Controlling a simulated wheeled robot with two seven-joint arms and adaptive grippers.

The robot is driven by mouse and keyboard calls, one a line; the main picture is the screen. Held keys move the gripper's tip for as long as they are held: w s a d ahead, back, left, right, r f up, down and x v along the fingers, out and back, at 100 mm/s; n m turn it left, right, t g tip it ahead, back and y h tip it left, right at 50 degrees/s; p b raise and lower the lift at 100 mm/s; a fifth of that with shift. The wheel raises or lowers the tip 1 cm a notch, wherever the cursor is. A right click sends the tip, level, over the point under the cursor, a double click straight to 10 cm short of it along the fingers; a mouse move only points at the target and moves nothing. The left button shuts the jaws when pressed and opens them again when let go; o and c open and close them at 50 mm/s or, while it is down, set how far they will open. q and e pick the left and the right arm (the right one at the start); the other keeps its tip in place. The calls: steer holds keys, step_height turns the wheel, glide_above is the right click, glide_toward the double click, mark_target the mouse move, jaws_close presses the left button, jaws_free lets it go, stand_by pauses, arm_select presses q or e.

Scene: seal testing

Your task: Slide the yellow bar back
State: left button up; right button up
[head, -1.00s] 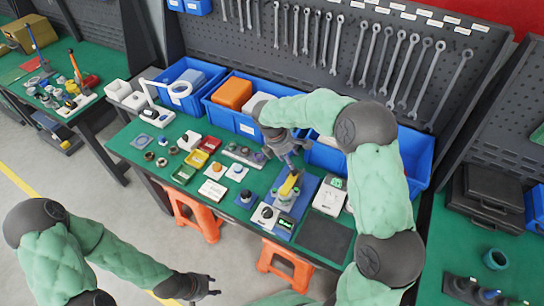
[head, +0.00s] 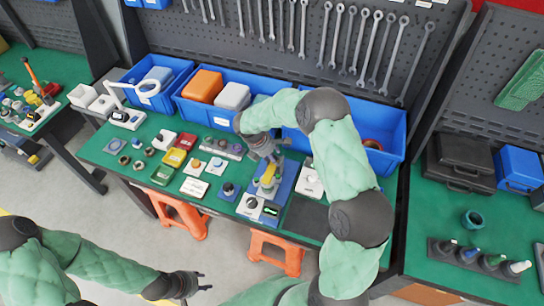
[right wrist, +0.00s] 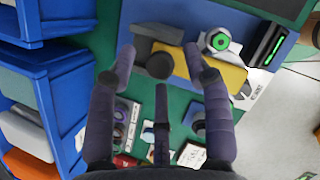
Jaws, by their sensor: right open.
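The yellow bar (head: 268,182) lies on a blue test fixture (head: 287,180) near the front of the green table. It also shows in the right wrist view (right wrist: 225,75), beside a dark grey clamp part (right wrist: 155,52) and a round green-lit button (right wrist: 217,41). My right gripper (head: 268,158) is open just behind the bar; in the right wrist view its fingers (right wrist: 160,60) are spread, one tip close to the bar's left end. Whether it touches is unclear. My left gripper (head: 203,282) is open and empty over the floor, in front of the table.
Blue bins (head: 219,114) line the back of the table below a board of wrenches. Several small parts and coloured trays (head: 163,175) sit left of the fixture. A dark mat (head: 307,217) lies to its right.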

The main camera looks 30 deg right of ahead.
steer(key=shift+f, duration=0.1)
steer(key=shift+c, duration=0.2)
jaws_close()
steer(key=w+d, duration=0.5)
steer(key=shift+d+r, duration=0.2)
steer(key=shift+d, duration=0.2)
steer(key=shift+c, duration=1.9)
jaws_free()
steer(key=o, duration=0.4)
steer(key=shift+d, duration=0.1)
steer(key=shift+f, duration=0.15)
